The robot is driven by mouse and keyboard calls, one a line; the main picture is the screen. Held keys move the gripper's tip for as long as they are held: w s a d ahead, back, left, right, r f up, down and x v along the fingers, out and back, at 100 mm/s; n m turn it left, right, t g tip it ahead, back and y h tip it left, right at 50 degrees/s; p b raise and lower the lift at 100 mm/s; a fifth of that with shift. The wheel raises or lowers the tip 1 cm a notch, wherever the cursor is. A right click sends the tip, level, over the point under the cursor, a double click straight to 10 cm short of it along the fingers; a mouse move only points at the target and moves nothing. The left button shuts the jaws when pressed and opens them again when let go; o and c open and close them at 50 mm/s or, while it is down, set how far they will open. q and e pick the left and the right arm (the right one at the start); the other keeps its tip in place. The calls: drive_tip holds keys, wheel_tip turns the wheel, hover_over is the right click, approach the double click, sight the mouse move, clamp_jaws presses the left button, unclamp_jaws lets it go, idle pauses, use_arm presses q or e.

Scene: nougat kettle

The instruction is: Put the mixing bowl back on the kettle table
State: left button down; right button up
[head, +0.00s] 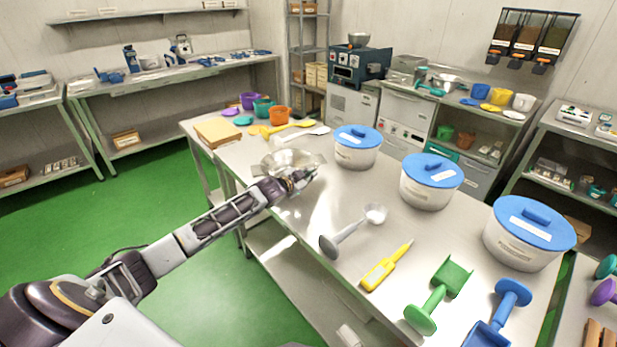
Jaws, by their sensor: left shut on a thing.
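A shiny steel mixing bowl (290,157) with flat tabs at its rim is at the far-left part of the long steel table (318,205). My left gripper (305,181) is shut on the bowl's near side; its fingertips are small and partly merge with the bright metal. I cannot tell whether the bowl touches the tabletop or is just above it. Which surface is the kettle table I cannot tell for sure. My right gripper is not in view.
White tubs with blue lids (431,180) line the table's far side. A steel scoop (352,231), yellow tool (386,267), green scoop (440,294) and blue scoop (498,318) lie nearer. Colored cups (279,115) and spoons (287,127) lie beyond the bowl. A blue machine (360,66) stands behind.

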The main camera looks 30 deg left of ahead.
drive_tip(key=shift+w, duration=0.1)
use_arm(q)
drive_tip(key=c, duration=1.7)
unclamp_jaws()
drive_tip(key=shift+o, duration=0.4)
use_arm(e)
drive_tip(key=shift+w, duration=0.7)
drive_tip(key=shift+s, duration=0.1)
